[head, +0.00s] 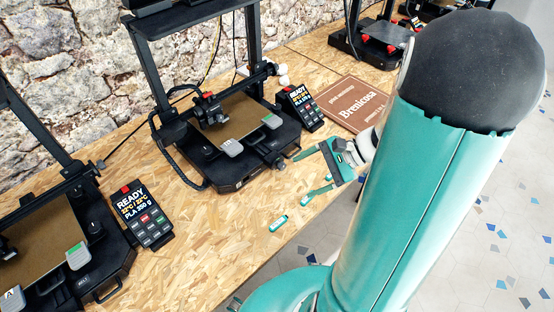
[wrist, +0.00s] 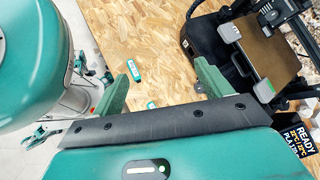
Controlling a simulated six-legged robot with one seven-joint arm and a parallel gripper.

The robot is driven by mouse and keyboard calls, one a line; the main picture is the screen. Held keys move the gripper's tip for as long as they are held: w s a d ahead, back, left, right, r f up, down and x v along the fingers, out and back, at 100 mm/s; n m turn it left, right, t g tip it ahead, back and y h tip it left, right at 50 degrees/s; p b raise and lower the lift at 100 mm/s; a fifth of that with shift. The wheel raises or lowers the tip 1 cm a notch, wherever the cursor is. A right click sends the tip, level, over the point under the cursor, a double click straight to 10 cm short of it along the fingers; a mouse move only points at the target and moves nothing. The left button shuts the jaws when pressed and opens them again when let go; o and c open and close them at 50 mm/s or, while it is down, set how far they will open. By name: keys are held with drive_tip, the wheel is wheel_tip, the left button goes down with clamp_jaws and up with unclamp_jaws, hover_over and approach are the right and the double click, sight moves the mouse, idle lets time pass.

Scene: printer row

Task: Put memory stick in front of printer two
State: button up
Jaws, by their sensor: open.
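A small teal-and-white memory stick (head: 278,222) lies flat on the wooden bench near its front edge; it also shows in the wrist view (wrist: 134,70), just beyond the left finger. A second similar teal piece (wrist: 150,105) lies on the bench below the gap between my fingers, partly hidden by my gripper's edge. My gripper (head: 302,176) is open and empty above the bench, right of the middle printer (head: 240,135). Another printer (head: 60,240) stands at the left and a third (head: 380,40) at the back right. No number shows on them, so I cannot tell which is printer two.
Display boxes reading READY stand beside the left printer (head: 143,217) and the middle printer (head: 299,108). A brown Brenicosa booklet (head: 350,104) lies behind my gripper. A stone wall (head: 60,50) bounds the back. Bare bench (head: 200,230) lies between the left and middle printers.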

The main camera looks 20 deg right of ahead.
drive_tip(key=s+a+r+n+t+h, duration=0.1)
drive_tip(key=s+a+r+n+h, duration=0.1)
drive_tip(key=a+r+n+h, duration=0.3)
drive_tip(key=s+a+r+n+h, duration=0.3)
drive_tip(key=a+r+n, duration=0.3)
drive_tip(key=r+n, duration=0.5)
drive_tip(key=shift+s+a+r+t+h, duration=0.15)
drive_tip(key=shift+a+r+t+h, duration=0.2)
drive_tip(key=shift+h, duration=0.55)
